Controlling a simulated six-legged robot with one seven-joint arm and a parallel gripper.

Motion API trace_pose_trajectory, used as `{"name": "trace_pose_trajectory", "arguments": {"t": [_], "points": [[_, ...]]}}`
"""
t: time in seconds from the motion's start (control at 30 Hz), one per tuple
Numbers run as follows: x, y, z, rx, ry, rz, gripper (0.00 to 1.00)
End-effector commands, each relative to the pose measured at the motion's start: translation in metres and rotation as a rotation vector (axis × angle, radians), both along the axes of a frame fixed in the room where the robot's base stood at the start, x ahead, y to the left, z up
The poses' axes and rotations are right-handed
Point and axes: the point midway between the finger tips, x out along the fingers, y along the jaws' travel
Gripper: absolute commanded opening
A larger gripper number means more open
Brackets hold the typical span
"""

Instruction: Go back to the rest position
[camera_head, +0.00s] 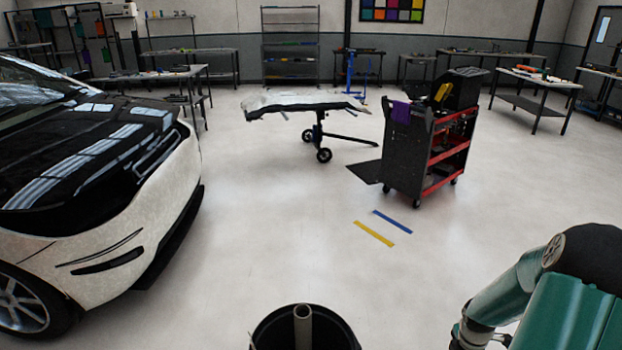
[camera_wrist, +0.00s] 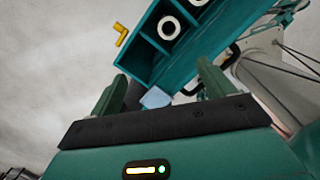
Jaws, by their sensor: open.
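My gripper (camera_wrist: 162,85) shows in the wrist view with its two teal fingers spread apart, and I see nothing clearly held between them. Beyond the fingers is a teal rack (camera_wrist: 140,62) with square compartments, some holding white rolls (camera_wrist: 169,28). A small light-blue piece (camera_wrist: 155,98) shows in the gap between the fingers; I cannot tell whether it touches them. In the head view my teal arm is folded at the lower right, and the fingers cannot be made out there.
A car (camera_head: 90,165) stands at left. A panel on a wheeled stand (camera_head: 305,103) and a black-and-red tool cart (camera_head: 425,150) stand ahead. Blue (camera_head: 392,222) and yellow (camera_head: 373,234) strips lie on open floor. A dark bin (camera_head: 270,335) holding a tube is at the bottom. Benches line the back.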

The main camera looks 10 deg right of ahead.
Motion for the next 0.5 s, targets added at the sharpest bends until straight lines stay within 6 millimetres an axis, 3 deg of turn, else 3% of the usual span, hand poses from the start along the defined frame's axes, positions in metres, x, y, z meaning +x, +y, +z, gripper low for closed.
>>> {"name": "trace_pose_trajectory", "arguments": {"t": [0.03,0.2,0.5], "points": [[0.011,0.008,0.025,-0.033,-0.010,-0.037,0.81],[0.033,0.043,0.095,-0.103,-0.061,-0.221,0.81],[0.049,0.127,0.203,-0.141,-0.223,-0.548,0.81]]}}
